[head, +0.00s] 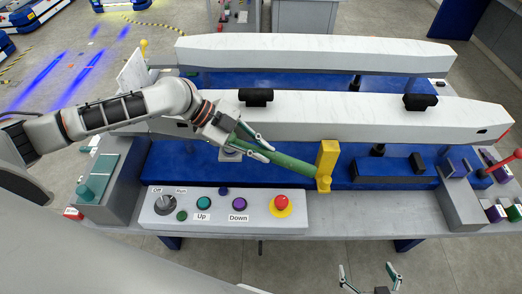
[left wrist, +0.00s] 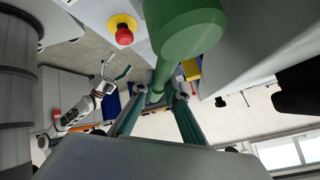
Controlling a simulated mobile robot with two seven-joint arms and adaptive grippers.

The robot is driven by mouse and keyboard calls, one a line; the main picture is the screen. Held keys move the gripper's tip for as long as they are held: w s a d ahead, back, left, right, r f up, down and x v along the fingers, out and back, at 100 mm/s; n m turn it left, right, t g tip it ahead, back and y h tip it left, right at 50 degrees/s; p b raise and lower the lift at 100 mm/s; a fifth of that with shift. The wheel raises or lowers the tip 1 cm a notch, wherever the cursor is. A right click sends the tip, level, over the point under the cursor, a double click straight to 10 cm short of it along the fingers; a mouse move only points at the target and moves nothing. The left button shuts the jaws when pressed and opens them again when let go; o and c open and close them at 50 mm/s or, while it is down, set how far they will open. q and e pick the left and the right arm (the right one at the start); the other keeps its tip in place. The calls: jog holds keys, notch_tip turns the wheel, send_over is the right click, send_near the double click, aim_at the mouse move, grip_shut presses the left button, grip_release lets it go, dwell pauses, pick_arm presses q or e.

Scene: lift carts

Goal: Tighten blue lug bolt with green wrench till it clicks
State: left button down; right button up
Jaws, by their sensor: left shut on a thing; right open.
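The green wrench (head: 285,164) lies slanted above the blue deck of the lift cart. Its lower right end meets an upright yellow piece (head: 327,160) that looks like its head. My left gripper (head: 262,144) is shut around the green handle near its upper left end. The green handle (left wrist: 188,22) also shows large in the left wrist view, between my left fingers (left wrist: 160,92). I cannot pick out the blue lug bolt for certain. My right gripper (head: 370,275) is open and empty at the bottom, apart from the cart.
Two long white beams (head: 320,107) run across the cart behind the wrench. A control panel (head: 240,222) with Up and Down buttons and a red stop button (head: 281,202) is in front. Labelled boxes (head: 497,213) and a red-handled lever (head: 500,165) are at right.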

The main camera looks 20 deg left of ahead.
pick_arm(q)
jog(key=shift+w+d+r+n+t, duration=0.1)
jog(key=shift+w+n+t, duration=0.2)
jog(key=shift+n, duration=0.1)
jog(key=shift+r, duration=3.4)
